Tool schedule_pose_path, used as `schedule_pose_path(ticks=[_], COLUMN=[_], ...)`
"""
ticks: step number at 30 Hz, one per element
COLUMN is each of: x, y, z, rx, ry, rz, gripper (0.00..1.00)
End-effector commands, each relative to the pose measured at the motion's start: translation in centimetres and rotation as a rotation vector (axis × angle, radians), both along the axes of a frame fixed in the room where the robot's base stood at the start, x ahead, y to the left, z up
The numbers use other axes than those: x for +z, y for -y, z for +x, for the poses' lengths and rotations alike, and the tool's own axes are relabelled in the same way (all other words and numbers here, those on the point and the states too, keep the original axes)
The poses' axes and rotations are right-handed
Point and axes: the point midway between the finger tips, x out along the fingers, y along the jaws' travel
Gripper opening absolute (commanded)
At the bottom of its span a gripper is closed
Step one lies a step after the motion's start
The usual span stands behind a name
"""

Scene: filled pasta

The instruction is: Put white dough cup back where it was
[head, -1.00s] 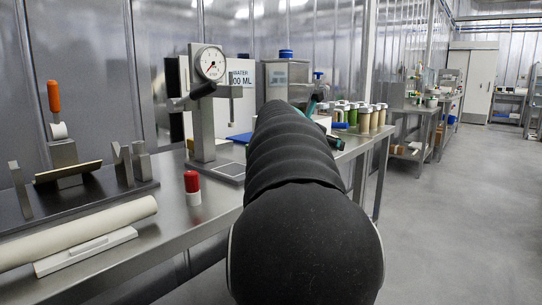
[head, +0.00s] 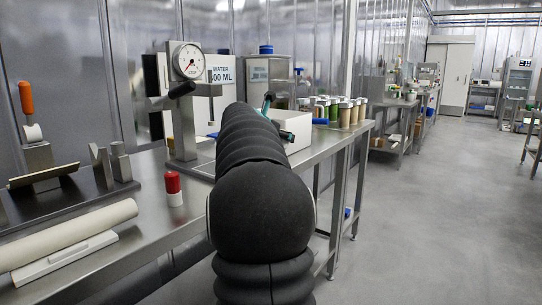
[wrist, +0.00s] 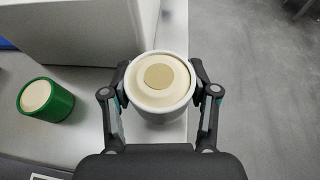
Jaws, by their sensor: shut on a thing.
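The white dough cup (wrist: 159,112) is between the fingers of my gripper (wrist: 160,90) in the wrist view. It is a white round cup filled with pale dough, with a darker tan disc at its centre. The fingers press on its left and right sides. The cup is over the right edge strip of the steel table (wrist: 90,128), beside a white box; its height above the table is hard to judge. In the head view my arm hides the cup, and only a teal part of my gripper (head: 267,103) shows by the white box.
A green cup with dough (wrist: 46,100) stands left of my gripper. The white box (wrist: 85,30) is just beyond it. Several jars (head: 340,110) stand farther along the table. A red-capped container (head: 173,188) and a dial gauge stand (head: 187,100) are nearer. Open floor lies right.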

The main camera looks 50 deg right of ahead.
Motion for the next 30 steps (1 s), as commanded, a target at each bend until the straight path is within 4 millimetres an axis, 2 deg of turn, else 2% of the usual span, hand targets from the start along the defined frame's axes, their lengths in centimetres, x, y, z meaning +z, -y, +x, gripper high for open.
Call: schedule_pose_path(ticks=[3,7,11,19,30], x=[-1.2,-1.8,-2.3,-5.7,-6.1], y=[-0.5,-0.7,-0.7,-0.7,-0.7], z=[1.8,2.8,2.9,2.9,2.9], rx=[0.001,0.000,-0.001,-0.001,-0.001], ry=[-0.001,0.000,0.000,-0.001,0.001], rz=[0.001,0.000,0.000,0.001,0.000], gripper=[0.14,0.14,0.14,0.14,0.14])
